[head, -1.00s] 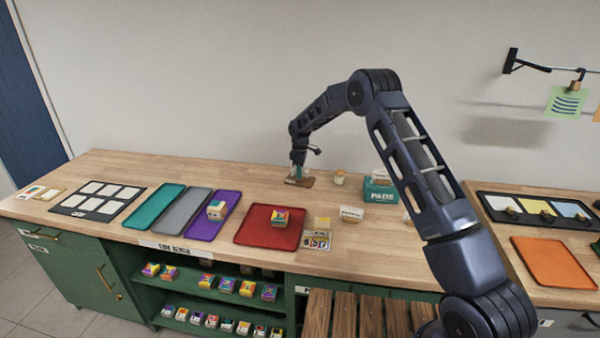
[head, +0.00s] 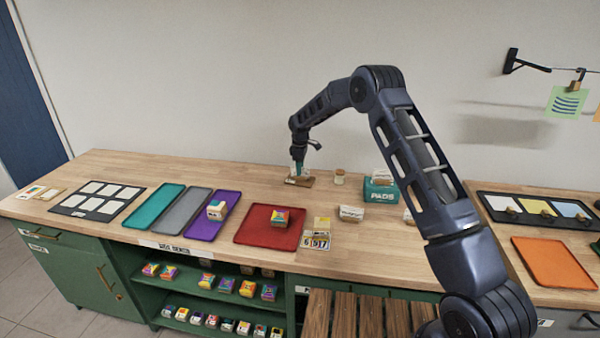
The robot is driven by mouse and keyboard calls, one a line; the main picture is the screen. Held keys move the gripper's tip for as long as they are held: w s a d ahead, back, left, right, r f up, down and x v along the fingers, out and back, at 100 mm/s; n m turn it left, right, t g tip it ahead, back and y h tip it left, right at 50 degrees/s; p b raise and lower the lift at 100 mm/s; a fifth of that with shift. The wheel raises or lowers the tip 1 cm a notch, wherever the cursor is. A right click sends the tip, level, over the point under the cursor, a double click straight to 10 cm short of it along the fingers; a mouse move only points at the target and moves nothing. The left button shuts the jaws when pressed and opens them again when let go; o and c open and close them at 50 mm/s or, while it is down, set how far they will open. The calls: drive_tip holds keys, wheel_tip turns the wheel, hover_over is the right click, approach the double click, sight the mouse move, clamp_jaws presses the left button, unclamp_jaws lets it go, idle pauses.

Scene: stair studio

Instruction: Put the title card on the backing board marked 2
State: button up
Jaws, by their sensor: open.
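My gripper (head: 298,170) is open at the back of the wooden counter, just above or at a small brown block (head: 303,182) with a pale patch. I cannot tell whether it touches the block. I cannot tell which thing is the title card; no title is readable. Small pale cards stand or lie near the middle, one a white card (head: 351,213) right of the red tray. No backing board with a readable 2 shows. A dark board (head: 65,207) with several blank white panels lies at the left.
Teal (head: 153,205), grey (head: 184,213), purple (head: 213,217) and red (head: 262,236) trays lie along the counter. A teal PADS box (head: 380,191) and a small jar (head: 339,178) stand right of my gripper. An orange tray (head: 553,262) lies at the right.

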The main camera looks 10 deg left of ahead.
wheel_tip(320, 180, up, 10)
drive_tip(key=s+d+r+m+t, duration=0.1)
drive_tip(key=s+d+r+m, duration=0.15)
drive_tip(key=d+r, duration=0.55)
drive_tip(key=s+d+r+m, duration=0.2)
drive_tip(key=s+d+r, duration=0.1)
drive_tip(key=d+r, duration=0.5)
drive_tip(key=s+d+r+m+t, duration=0.1)
drive_tip(key=s+d+r+m, duration=0.1)
drive_tip(key=s+d+r, duration=0.4)
drive_tip(key=s+d+r+m, duration=0.2)
drive_tip(key=s+d, duration=0.3)
drive_tip(key=d, duration=0.4)
drive_tip(key=s+d+r+m+t, duration=0.1)
drive_tip(key=s+d+r+m, duration=0.2)
drive_tip(key=s+d, duration=0.55)
drive_tip(key=s+d+f+m, duration=0.2)
drive_tip(key=s+d, duration=0.1)
drive_tip(key=s, duration=0.5)
drive_tip(key=s+d+f+m+t, duration=0.1)
drive_tip(key=s+d+f+m, duration=0.1)
drive_tip(key=s, duration=0.5)
drive_tip(key=s+d+f+m, duration=0.2)
drive_tip(key=s+d, duration=0.3)
drive_tip(key=s, duration=0.3)
drive_tip(key=shift+s+f+t, duration=0.2)
drive_tip(key=shift+s+t, duration=0.1)
drive_tip(key=shift+m, duration=0.25)
idle(0.8)
